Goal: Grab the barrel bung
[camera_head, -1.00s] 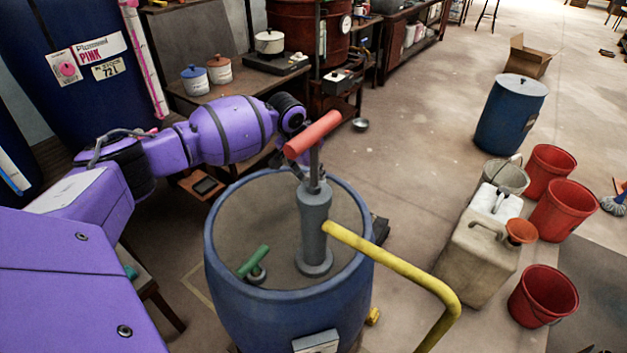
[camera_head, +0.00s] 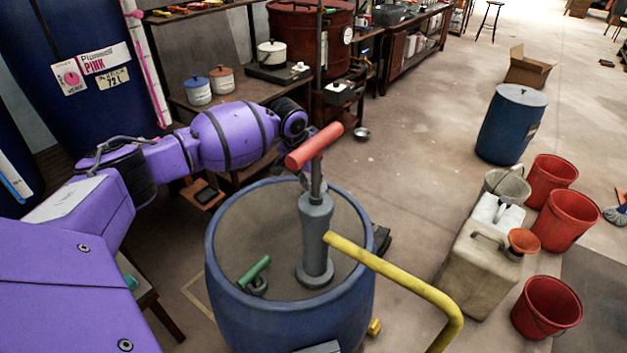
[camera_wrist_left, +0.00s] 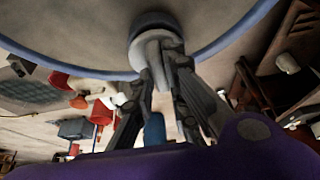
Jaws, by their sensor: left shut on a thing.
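The barrel bung, likely the small fitting with a green handle (camera_head: 255,273), sits on the left part of the blue barrel's lid (camera_head: 235,222). A grey pump (camera_head: 315,235) with a red crossbar handle (camera_head: 314,147) stands upright on the same lid. My left gripper (camera_head: 308,180) is at the pump's upper end, below the red handle and partly hidden by it and the rod. In the left wrist view my left gripper (camera_wrist_left: 160,70) is shut at the grey pump top (camera_wrist_left: 152,45). It is apart from the green-handled fitting. My right gripper is not in view.
A yellow pipe (camera_head: 400,290) runs from the pump to the lower right. A beige jerrycan (camera_head: 480,265), red buckets (camera_head: 565,215) and another blue drum (camera_head: 510,125) stand on the right. A bench with pots (camera_head: 223,80) is behind my arm.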

